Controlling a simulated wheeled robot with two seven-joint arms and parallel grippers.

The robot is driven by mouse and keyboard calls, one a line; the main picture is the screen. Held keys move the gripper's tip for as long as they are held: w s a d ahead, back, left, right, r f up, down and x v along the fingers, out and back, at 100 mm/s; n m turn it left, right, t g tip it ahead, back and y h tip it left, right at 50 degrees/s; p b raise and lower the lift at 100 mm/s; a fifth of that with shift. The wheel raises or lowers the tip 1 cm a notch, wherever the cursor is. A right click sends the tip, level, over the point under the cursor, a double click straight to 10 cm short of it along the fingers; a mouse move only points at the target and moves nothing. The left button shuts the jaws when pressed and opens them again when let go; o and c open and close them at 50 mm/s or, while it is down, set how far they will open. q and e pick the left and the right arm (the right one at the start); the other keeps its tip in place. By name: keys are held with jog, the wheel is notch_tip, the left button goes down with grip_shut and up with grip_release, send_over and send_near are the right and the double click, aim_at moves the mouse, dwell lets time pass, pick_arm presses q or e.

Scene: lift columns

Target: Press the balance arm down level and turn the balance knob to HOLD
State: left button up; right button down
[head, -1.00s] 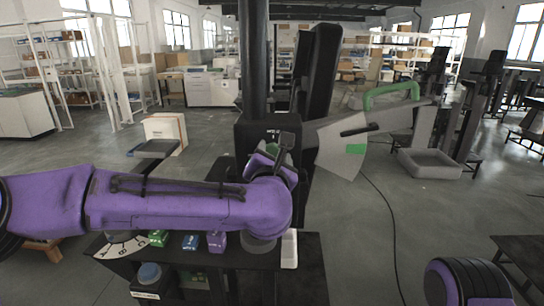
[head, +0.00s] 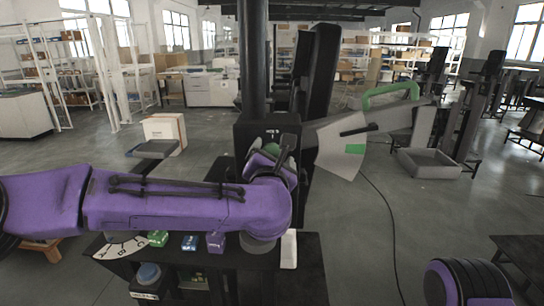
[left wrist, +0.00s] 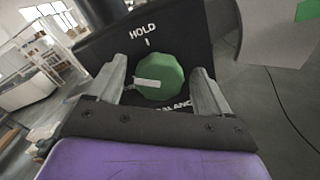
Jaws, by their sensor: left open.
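The green balance knob (left wrist: 160,76) sits on a black panel in the left wrist view. Its white pointer bar points to the left, away from the HOLD mark (left wrist: 144,32) above it. A label ending in BALANCE is partly hidden below. My left gripper (left wrist: 160,88) is open, with one finger on each side of the knob; I cannot tell if they touch it. It also shows at the black box in the head view (head: 278,152). The grey balance arm (head: 418,117) slopes up to the right, with a green handle (head: 390,90). My right gripper is out of view.
A pale sector plate with a green patch (head: 355,149) hangs beside the balance arm. A grey tray (head: 430,164) stands on the floor to the right. Small green, blue and purple blocks (head: 190,242) sit on the black bench in front. A cable crosses the clear floor.

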pick_arm(q)
jog(key=s+b, duration=0.4)
jog(key=s, duration=0.6)
jog(key=shift+s, duration=0.15)
